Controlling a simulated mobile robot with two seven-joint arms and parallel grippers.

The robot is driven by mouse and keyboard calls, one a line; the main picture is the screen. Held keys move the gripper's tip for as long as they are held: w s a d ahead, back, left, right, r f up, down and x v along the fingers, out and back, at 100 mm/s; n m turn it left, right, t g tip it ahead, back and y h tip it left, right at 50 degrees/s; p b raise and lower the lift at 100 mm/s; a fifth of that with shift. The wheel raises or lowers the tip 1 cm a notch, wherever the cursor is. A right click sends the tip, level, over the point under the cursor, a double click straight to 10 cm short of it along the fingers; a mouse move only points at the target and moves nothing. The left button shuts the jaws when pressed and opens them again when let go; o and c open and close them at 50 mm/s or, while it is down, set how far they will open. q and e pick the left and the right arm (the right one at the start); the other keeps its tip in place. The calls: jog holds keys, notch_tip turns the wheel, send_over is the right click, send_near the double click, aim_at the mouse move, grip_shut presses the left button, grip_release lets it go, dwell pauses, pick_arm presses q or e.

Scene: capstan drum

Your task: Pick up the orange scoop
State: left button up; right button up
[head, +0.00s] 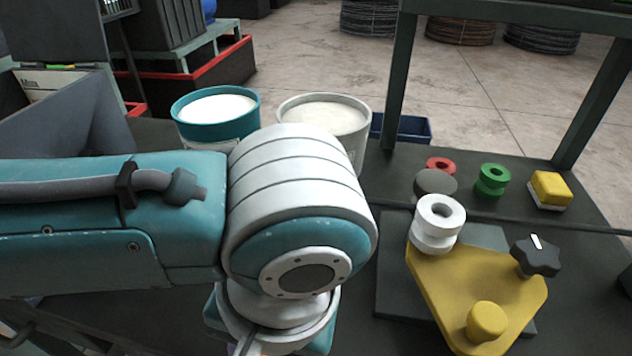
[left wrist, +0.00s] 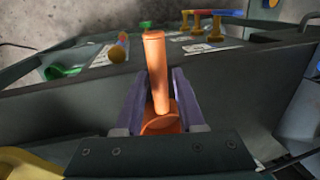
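The orange scoop (left wrist: 157,80) shows in the left wrist view, its round handle standing up and its wider part low down near my palm. The two purple fingers of my left gripper (left wrist: 160,78) stand on either side of it. The handle is close to both fingers, with perhaps a thin gap on the right, so I cannot tell whether they grip it. In the head view my left arm comes in from the left and hides the gripper; no scoop shows there. My right gripper is in neither view.
A teal tub (head: 215,97) and a grey tub (head: 322,112), both with white contents, stand behind my arm. A yellow plate (head: 445,285) with a white spool (head: 437,222) and black knob (head: 535,255) lies right. A dark wall (left wrist: 60,110) crosses the left wrist view.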

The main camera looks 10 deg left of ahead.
pick_arm(q)
grip_shut()
dwell(1.4)
